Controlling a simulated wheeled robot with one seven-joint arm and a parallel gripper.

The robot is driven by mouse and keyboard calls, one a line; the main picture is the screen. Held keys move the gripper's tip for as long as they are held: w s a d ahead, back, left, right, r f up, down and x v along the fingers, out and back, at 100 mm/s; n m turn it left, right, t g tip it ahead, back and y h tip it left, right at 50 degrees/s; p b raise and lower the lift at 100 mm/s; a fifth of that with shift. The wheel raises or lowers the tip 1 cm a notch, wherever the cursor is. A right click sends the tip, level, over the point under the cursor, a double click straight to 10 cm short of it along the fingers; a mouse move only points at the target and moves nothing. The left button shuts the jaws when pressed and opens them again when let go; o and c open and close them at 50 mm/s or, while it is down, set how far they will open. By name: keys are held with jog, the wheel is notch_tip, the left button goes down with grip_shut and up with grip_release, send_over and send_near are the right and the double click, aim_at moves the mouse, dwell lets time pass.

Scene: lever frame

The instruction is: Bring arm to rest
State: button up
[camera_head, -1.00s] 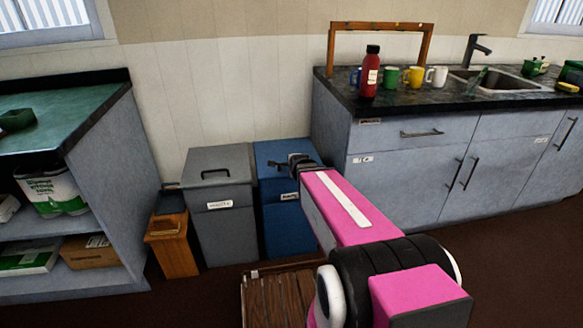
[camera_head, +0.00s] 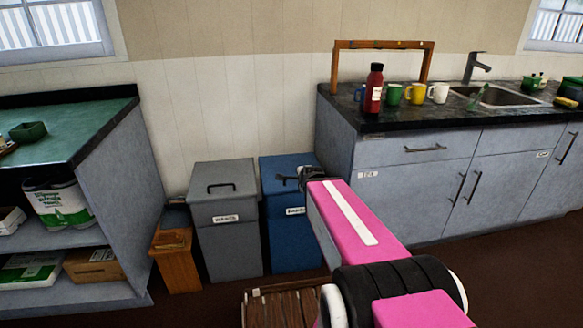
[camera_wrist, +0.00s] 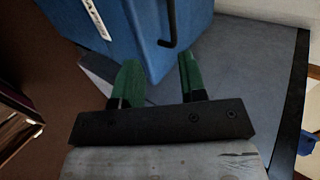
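My pink arm reaches forward in the head view, with my gripper (camera_head: 300,176) at its far end, in front of the blue bin. In the wrist view, the two green-padded fingers of my gripper (camera_wrist: 158,78) stand apart with nothing between them. The blue bin (camera_head: 290,232) is beyond the fingers, and its side and dark handle show close up in the wrist view (camera_wrist: 130,25). The wooden lever frame (camera_head: 385,45) stands on the dark counter at the back right, well apart from my gripper. Part of the fingertips is hard to make out in the head view.
A grey bin (camera_head: 225,240) and a small wooden bin (camera_head: 175,258) stand left of the blue bin. A slatted wooden crate (camera_head: 285,305) is below my arm. The counter (camera_head: 400,118) at right holds a red bottle (camera_head: 374,90) and mugs. A shelf unit (camera_head: 125,200) stands at left.

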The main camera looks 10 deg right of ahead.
jog(key=s+a+f+n+g, duration=0.2)
jog(key=s+f+n+g, duration=0.8)
jog(key=s+n, duration=0.4)
jog(key=n, duration=0.3)
jog(key=shift+f+n+g, duration=0.3)
jog(key=shift+f, duration=0.05)
